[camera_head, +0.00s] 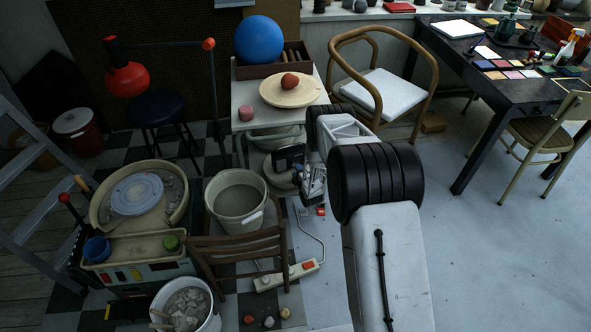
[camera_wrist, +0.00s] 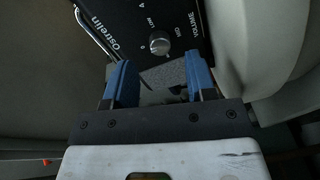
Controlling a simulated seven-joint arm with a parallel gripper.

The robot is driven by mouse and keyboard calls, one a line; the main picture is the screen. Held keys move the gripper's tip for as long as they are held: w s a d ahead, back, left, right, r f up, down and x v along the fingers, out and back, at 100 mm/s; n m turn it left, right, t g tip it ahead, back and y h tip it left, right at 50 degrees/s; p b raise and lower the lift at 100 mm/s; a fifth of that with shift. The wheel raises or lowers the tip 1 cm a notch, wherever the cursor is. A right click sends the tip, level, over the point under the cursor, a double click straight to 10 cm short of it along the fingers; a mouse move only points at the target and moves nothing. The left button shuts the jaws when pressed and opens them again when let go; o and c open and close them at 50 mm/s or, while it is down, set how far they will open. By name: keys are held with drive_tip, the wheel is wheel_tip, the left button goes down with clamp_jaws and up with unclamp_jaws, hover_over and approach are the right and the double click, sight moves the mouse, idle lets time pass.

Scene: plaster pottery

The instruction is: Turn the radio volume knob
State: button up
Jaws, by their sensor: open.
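The radio is a dark panel marked "Ostrelin" (camera_wrist: 115,30) in the wrist view. Its volume knob (camera_wrist: 160,44) is a small round silver knob beside "LOW", "MID" and "VOLUME" lettering. My gripper (camera_wrist: 158,62) is open, with its two blue fingers spread. The knob lies between the lines of the fingers, just beyond their tips, and appears apart from both. Nothing is held. In the head view my arm reaches down beside the small table, and the knob cannot be made out there.
In the wrist view a large pale rounded surface (camera_wrist: 238,45) stands close on the right of the radio. In the head view a white bucket (camera_head: 214,212), a wooden chair (camera_head: 236,247) and a power strip (camera_head: 288,275) are left of my arm.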

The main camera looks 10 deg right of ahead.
drive_tip(key=shift+v, duration=2.15)
drive_tip(key=shift+r, duration=0.1)
drive_tip(key=s+d+r+m+g+h, duration=0.1)
drive_tip(key=d+r+m+g+h, duration=0.15)
drive_tip(key=r, duration=0.85)
drive_tip(key=d+r+m+g+h, duration=0.1)
drive_tip(key=d+r+m+g, duration=0.2)
drive_tip(key=r, duration=0.8)
drive_tip(key=s+a+r+m+g, duration=0.1)
drive_tip(key=s+r+m, duration=0.2)
drive_tip(key=s+r, duration=0.65)
drive_tip(key=s+r+m+g, duration=0.2)
drive_tip(key=s+r, duration=0.2)
drive_tip(key=r, duration=1)
drive_tip(key=s+a+r+m+g, duration=0.1)
drive_tip(key=s+r+m, duration=0.35)
drive_tip(key=r, duration=0.75)
drive_tip(key=s+a+r+g, duration=0.1)
drive_tip(key=s+r, duration=0.6)
drive_tip(key=s, duration=0.3)
drive_tip(key=s+a+r+g, duration=0.1)
drive_tip(key=s+r+g, duration=0.1)
drive_tip(key=s+r, duration=0.7)
drive_tip(key=s+a+r+m+g, duration=0.1)
drive_tip(key=s+r, duration=0.1)
drive_tip(key=s, duration=1.1)
drive_tip(key=s+a+r+m+g, duration=0.1)
drive_tip(key=s+r+m, duration=0.1)
drive_tip(key=s, duration=1)
drive_tip(key=shift+s+r, duration=0.4)
